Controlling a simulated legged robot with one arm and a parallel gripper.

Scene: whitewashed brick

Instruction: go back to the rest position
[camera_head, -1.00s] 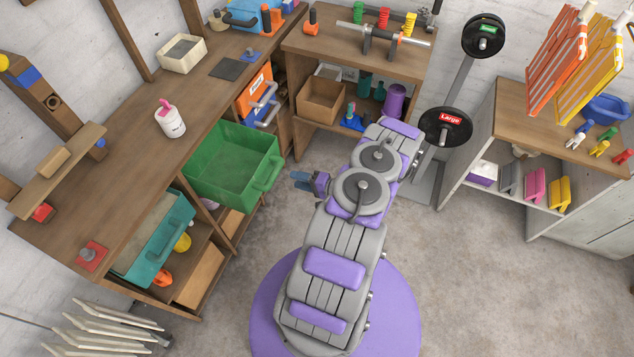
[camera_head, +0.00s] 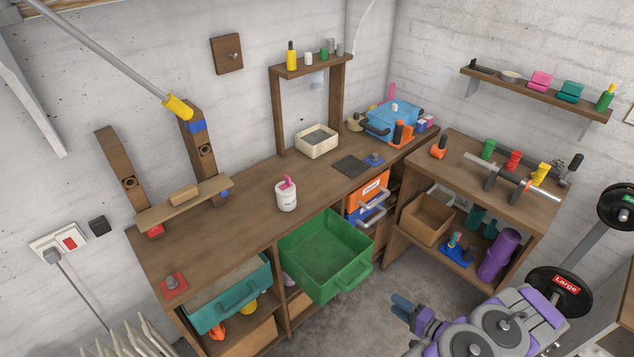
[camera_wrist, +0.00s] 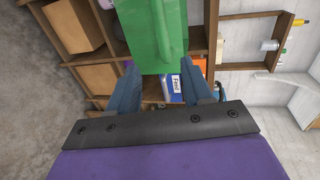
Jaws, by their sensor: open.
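My gripper (camera_head: 402,305) shows at the lower right of the head view, at the end of my folded purple and grey arm. Its blue fingers point left, toward the green drawer, across a gap of floor. In the wrist view my gripper (camera_wrist: 172,82) has its two blue fingers spread apart, with nothing held between them. The green drawer (camera_wrist: 160,30) fills the upper middle of the wrist view, beyond the fingers. In the head view the green drawer (camera_head: 325,255) is pulled out from under the bench and looks empty.
The long wooden bench (camera_head: 240,230) runs along the left wall; a teal drawer (camera_head: 230,300) sits under it. A wooden shelf unit (camera_head: 480,175) stands at the back right. A black weight disc (camera_head: 560,290) is close to my arm. Grey floor (camera_head: 370,310) is clear before the bench.

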